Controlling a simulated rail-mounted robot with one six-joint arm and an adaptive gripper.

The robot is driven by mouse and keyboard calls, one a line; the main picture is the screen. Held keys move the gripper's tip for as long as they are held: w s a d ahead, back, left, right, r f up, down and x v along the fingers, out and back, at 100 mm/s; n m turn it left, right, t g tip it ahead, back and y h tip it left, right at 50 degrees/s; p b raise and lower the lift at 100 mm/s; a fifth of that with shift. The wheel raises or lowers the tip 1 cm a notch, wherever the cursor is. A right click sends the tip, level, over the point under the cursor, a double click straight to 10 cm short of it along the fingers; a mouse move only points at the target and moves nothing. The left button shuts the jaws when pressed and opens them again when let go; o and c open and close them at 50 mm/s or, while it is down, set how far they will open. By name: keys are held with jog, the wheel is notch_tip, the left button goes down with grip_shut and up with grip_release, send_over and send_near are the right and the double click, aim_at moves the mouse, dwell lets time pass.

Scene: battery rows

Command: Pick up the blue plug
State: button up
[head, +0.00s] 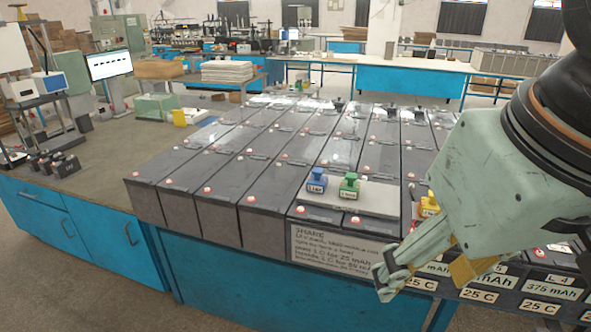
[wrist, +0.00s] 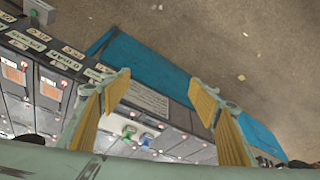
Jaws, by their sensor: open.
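The blue plug (head: 316,182) stands upright at the left end of a grey holder strip (head: 378,198) on the battery rows, with the green plug (head: 349,187) just to its right. A yellow plug (head: 429,206) is farther right, partly hidden by my gripper. My gripper (head: 428,268) is open and empty, in front of the rows and to the right of the blue plug. In the wrist view my open gripper (wrist: 160,88) has yellow-padded fingers. There the blue plug (wrist: 147,140) and green plug (wrist: 129,132) show small, below the gap between the fingertips.
Dark batteries (head: 225,165) with red-capped terminals stand close together around the holder. A printed sign (head: 338,250) faces the front edge. A bench with a monitor (head: 110,64) is at left. Labels and batteries lie at right, partly behind my arm.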

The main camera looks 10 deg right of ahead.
jog(key=w+r+n+p, duration=0.1)
jog(key=w+r, duration=0.2)
jog(key=w, duration=0.3)
jog(key=w+r+n+g+p, duration=0.1)
jog(key=w+r+p, duration=0.1)
jog(key=w, duration=0.4)
jog(key=w+r+n+p, duration=0.1)
jog(key=w+r, duration=0.2)
jog(key=w, duration=0.3)
jog(key=n+g+p, duration=0.3)
jog(key=n+p, duration=0.7)
jog(key=p, duration=0.1)
send_over(318, 170)
notch_tip(318, 170, down, 22)
jog(key=shift+w+r, duration=0.1)
jog(key=shift+f+p, duration=0.35)
jog(key=shift+f, duration=3.95)
jog(key=shift+f, duration=0.2)
